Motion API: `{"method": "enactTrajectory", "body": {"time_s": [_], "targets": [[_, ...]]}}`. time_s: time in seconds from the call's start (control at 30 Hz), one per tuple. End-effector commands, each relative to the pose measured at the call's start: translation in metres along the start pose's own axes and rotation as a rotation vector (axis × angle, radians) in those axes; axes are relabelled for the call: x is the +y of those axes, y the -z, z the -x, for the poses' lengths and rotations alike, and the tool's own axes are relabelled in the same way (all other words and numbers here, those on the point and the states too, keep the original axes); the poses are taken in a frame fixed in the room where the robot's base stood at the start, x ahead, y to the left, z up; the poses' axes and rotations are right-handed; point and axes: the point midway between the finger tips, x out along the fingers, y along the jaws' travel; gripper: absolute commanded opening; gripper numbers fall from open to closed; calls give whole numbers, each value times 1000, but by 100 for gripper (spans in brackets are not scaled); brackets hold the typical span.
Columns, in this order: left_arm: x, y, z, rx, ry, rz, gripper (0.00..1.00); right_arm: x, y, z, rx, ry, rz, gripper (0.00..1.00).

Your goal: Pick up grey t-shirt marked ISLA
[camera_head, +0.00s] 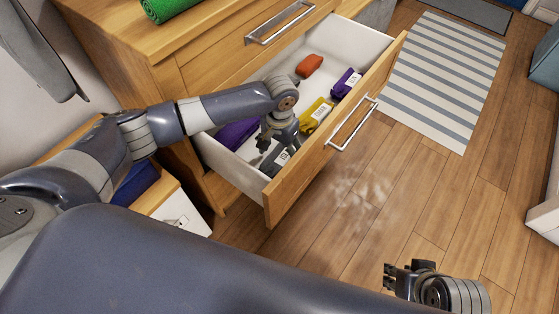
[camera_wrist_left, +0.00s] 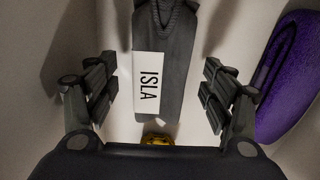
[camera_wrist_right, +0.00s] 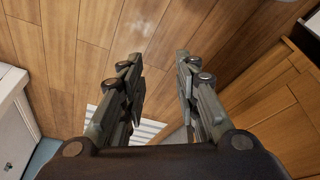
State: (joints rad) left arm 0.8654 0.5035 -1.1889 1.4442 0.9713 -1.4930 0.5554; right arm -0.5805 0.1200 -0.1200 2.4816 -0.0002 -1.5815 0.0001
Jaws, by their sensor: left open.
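The grey t-shirt (camera_wrist_left: 174,102) is folded into a narrow bundle with a white label reading ISLA. It lies in the open drawer, and it also shows at the drawer's near end in the head view (camera_head: 273,162), partly hidden by my gripper. My left gripper (camera_wrist_left: 160,92) is open, with one finger on each side of the t-shirt and gaps between fingers and cloth. In the head view my left gripper (camera_head: 274,143) reaches down into the drawer. My right gripper (camera_wrist_right: 158,85) is open and empty above the wooden floor, away from the drawer.
The drawer (camera_head: 222,160) also holds a purple bundle (camera_head: 237,132), a yellow labelled bundle (camera_head: 314,117), a purple labelled bundle (camera_head: 346,84) and an orange-red bundle (camera_head: 309,66). A green towel (camera_head: 170,8) lies on the dresser top. The floor beside the striped rug (camera_head: 440,75) is clear.

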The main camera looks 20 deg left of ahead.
Motion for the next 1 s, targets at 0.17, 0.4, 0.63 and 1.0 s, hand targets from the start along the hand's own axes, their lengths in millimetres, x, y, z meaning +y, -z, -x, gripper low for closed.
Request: {"method": "enactTrajectory", "body": {"time_s": [0.17, 0.4, 0.63, 1.0], "targets": [[-1, 0, -21, 0, 0, 0, 75, -3, 26, -9, 114, 5, 4, 29], [-1, 0, -27, 1, 0, 0, 75, -5, 44, -8, 190, 9, 6, 29], [-1, 0, -27, 0, 0, 0, 64, -5, 44, -8, 189, 8, 6, 29], [-1, 0, -27, 0, 0, 0, 25, -4, 44, -8, 189, 8, 6, 29]]}}
